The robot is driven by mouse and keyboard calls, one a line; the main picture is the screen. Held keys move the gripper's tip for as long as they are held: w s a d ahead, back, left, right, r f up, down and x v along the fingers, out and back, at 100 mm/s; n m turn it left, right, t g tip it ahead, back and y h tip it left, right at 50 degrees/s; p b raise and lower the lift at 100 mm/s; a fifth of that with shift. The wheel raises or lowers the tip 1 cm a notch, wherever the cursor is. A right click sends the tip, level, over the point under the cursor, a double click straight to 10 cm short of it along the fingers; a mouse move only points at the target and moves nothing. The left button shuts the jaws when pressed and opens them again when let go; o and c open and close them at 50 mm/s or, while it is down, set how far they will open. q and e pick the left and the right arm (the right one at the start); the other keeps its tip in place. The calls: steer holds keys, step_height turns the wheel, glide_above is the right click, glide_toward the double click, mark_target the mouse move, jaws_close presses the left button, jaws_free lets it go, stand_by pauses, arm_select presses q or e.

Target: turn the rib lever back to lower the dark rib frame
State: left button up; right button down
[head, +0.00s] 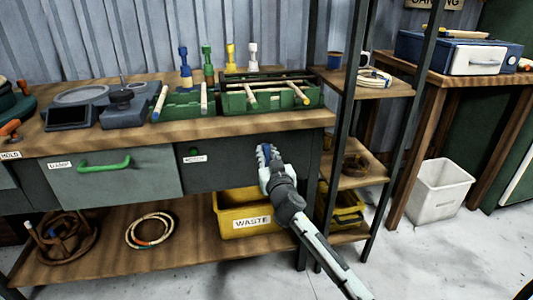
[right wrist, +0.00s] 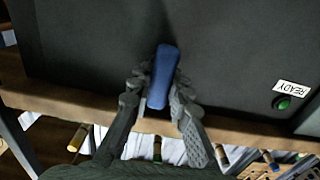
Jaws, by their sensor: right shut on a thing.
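The rib lever shows as a blue handle (right wrist: 164,72) on the dark front panel in the right wrist view. My right gripper (right wrist: 158,97) is shut on it, with one finger on each side. In the head view my right gripper (head: 266,160) is at the dark panel under the bench top, and a bit of the blue lever (head: 265,149) shows there. The handle hides where the lever joins the panel. My left gripper is not in view.
A green button (right wrist: 283,103) with a READY label (right wrist: 291,88) sits beside the lever. A yellow WASTE bin (head: 232,214) stands below. Green trays (head: 270,98) with rods sit on the bench top. A shelf post (head: 321,215) is close right of my arm.

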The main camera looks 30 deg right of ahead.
steer(key=shift+n, duration=0.4)
steer(key=n, duration=0.3)
steer(key=shift+a+n, duration=0.1)
steer(key=shift+n, duration=0.2)
steer(key=n, duration=0.2)
steer(key=shift+a+n, duration=0.1)
steer(key=shift+n, duration=0.3)
steer(key=n, duration=0.3)
steer(key=shift+f+n+p, duration=0.1)
steer(key=shift+n+p, duration=0.2)
steer(key=shift+p, duration=0.1)
steer(key=n, duration=0.4)
steer(key=shift+w+a+f+p, duration=0.1)
steer(key=shift+a+f+p, duration=0.05)
steer(key=shift+p, duration=0.2)
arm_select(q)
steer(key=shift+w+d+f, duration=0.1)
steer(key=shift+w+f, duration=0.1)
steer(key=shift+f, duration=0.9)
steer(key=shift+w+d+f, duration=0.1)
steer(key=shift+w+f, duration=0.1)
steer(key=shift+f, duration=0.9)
arm_select(e)
steer(key=shift+f+n, duration=0.1)
steer(key=shift+n, duration=1.4)
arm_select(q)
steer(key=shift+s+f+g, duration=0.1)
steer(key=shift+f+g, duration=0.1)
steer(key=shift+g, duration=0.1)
